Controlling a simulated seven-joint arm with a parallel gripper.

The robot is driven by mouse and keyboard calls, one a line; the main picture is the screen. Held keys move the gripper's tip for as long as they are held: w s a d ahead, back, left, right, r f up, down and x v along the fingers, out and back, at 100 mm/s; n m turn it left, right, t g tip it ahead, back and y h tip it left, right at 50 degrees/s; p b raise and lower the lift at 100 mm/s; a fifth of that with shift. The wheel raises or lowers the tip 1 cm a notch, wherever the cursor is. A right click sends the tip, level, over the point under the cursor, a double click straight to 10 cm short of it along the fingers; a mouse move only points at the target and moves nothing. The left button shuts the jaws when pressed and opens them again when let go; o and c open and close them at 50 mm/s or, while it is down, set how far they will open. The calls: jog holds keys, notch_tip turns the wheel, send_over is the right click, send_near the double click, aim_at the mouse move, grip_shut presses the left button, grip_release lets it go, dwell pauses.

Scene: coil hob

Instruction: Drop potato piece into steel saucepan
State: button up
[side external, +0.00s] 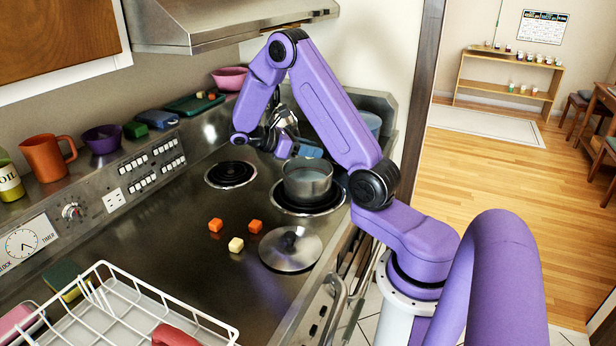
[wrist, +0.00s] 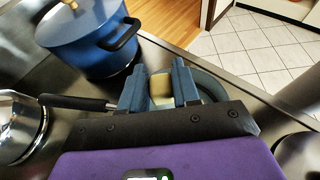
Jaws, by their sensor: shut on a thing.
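The steel saucepan (side external: 307,186) stands upright on the front right coil in the side view, with its open top showing a pale inside. My gripper (side external: 303,149) is just behind and above its rim in that view, partly hidden by my own arm. In the wrist view my gripper (wrist: 160,90) is shut on a pale yellow potato piece (wrist: 161,88), held between its blue fingers. The held piece cannot be made out in the side view.
A blue pot (wrist: 90,38) stands near my gripper. A steel lid (side external: 290,249), two orange cubes and a pale cube (side external: 236,244) lie on the hob. A white rack (side external: 130,300) is in front.

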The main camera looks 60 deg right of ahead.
jog(key=shift+f, duration=0.3)
jog(key=o, duration=1.1)
jog(key=shift+w+a, duration=0.1)
jog(key=v, duration=1.7)
jog(key=shift+a+r, duration=0.1)
jog(key=shift+r, duration=0.05)
